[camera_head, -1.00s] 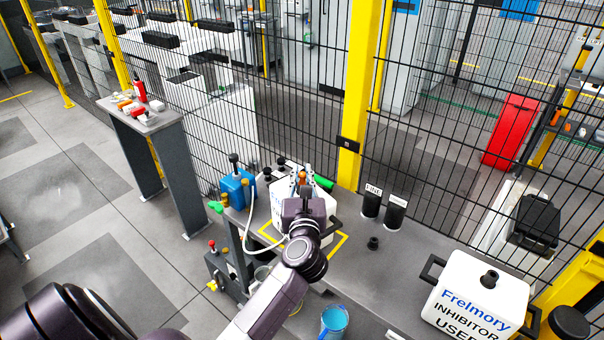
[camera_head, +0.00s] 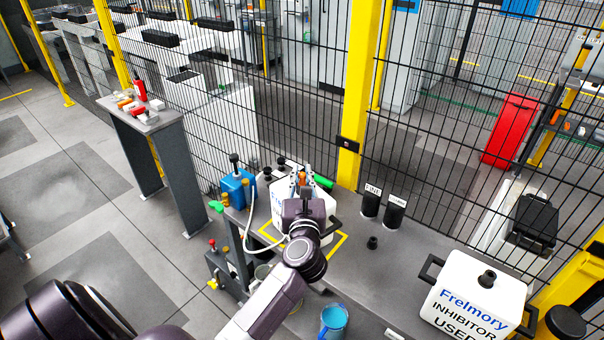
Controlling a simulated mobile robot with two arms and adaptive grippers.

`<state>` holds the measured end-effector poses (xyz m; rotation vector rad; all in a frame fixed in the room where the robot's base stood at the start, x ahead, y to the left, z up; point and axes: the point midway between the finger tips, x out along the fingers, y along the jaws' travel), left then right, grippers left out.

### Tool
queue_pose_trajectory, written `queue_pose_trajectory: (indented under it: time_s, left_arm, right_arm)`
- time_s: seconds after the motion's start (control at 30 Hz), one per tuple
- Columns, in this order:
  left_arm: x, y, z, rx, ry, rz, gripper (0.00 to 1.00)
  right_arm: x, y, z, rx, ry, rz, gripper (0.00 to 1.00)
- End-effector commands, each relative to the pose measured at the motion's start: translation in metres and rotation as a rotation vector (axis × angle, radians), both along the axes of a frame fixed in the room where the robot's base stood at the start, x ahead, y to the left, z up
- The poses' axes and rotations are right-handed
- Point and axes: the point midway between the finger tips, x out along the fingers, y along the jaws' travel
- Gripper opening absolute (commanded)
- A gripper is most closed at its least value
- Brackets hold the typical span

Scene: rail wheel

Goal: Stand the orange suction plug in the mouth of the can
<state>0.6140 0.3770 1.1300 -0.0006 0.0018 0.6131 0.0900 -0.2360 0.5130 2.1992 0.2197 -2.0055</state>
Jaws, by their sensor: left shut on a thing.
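My left gripper (camera_head: 302,182) is over the white can (camera_head: 318,219) that stands inside a yellow marked square on the grey bench. It is shut on the orange suction plug (camera_head: 302,178), of which a small orange part shows between the fingers. The can's mouth is hidden behind my gripper and wrist, so I cannot tell whether the plug is in it or above it. A white hose (camera_head: 247,222) runs from the blue pump box (camera_head: 238,188) toward the can. My right gripper is not in view.
A second white can (camera_head: 471,296) with a black cap stands at the bench's right end. Two black holders (camera_head: 395,211) and a small black cap (camera_head: 373,243) sit mid-bench. Wire fencing and a yellow post (camera_head: 357,100) rise behind. A blue bucket (camera_head: 333,321) stands in front.

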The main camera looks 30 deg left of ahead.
Motion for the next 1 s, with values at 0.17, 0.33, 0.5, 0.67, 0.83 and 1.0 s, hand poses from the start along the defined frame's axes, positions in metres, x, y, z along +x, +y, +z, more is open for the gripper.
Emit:
queue_pose_trajectory:
  time_s: [0.17, 0.33, 0.5, 0.67, 0.83, 1.0]
  left_arm:
    - [-0.0001, 0.0001, -0.0001, 0.0, 0.0, 0.0, 0.0]
    - [0.0, 0.0001, 0.0, 0.001, -0.001, 0.0, 0.0]
    - [0.0, 0.0001, 0.0001, 0.001, -0.001, 0.0, 0.21]
    - [0.0, 0.0001, 0.0001, 0.001, -0.001, 0.0, 0.34]
    - [0.0, 0.0001, -0.0002, 0.0, 0.0, 0.0, 0.34]
    - [-0.0058, -0.0044, -0.001, 0.0, 0.001, -0.001, 0.34]
  right_arm:
    - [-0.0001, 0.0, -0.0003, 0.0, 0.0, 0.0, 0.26]
    - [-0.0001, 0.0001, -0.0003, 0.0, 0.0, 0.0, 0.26]
    - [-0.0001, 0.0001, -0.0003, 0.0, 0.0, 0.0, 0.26]
    - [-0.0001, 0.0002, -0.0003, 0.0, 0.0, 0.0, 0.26]
    - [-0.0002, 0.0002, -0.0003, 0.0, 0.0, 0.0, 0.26]
    - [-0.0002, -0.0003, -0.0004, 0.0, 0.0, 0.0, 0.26]
